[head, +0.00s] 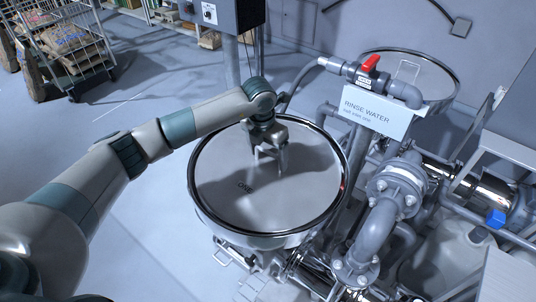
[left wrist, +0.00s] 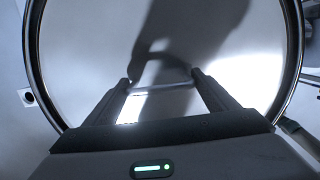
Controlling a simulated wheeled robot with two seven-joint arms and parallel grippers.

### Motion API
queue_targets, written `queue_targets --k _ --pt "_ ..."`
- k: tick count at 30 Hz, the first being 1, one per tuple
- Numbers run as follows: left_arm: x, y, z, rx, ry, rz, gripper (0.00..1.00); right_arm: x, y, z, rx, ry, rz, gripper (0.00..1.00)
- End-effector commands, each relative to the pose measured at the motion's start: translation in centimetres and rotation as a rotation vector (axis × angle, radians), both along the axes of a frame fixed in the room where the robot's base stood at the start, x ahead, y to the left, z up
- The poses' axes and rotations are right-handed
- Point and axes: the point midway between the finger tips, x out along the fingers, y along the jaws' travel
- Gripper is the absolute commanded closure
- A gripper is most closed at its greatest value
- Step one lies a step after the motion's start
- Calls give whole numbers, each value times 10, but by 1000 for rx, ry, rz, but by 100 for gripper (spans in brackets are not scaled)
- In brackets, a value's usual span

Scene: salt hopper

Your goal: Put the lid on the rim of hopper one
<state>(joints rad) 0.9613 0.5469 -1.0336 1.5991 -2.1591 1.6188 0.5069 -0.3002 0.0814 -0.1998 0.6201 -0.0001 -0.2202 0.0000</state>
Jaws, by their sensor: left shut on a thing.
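The round steel lid (head: 225,165), with small dark lettering on it, lies over the mouth of the near hopper (head: 262,240). It looks roughly level and centred within the dark ring around the edge. I cannot tell whether it rests fully on the rim or sits slightly above it. My left gripper (head: 268,163) points down over the lid's middle and is shut on its bar handle. In the left wrist view the handle (left wrist: 165,88) runs between the two fingertips, with the lid's shiny surface (left wrist: 85,65) beyond. My right gripper is out of view.
A second round vessel (head: 455,80) stands behind, partly hidden by the rinse water sign (head: 375,112). A red-handled valve (head: 370,64) and grey pipes (head: 375,230) crowd the right side. A cart with sacks (head: 70,45) stands far left. Floor left of the hopper is clear.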

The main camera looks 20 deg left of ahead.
Motion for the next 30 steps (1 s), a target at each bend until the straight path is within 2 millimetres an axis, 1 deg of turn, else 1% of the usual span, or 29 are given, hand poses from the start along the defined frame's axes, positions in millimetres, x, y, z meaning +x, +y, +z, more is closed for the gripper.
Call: queue_targets --k 10,11,12,13,18,23,26,30 --pt "1 0 -4 -1 -4 0 72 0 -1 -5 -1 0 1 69" --pt "1 0 -3 -1 -4 0 13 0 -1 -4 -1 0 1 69" --pt "1 0 -3 -1 -3 0 4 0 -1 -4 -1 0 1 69" --pt "1 0 -3 -1 -3 0 0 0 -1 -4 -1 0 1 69" --pt "-1 0 -6 1 2 0 0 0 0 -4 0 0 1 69" --pt "0 0 -4 0 1 0 0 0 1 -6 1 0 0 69" --pt "-1 0 1 -1 -1 0 0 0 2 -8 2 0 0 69" --pt "-2 1 14 0 -3 -1 0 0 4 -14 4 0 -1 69"
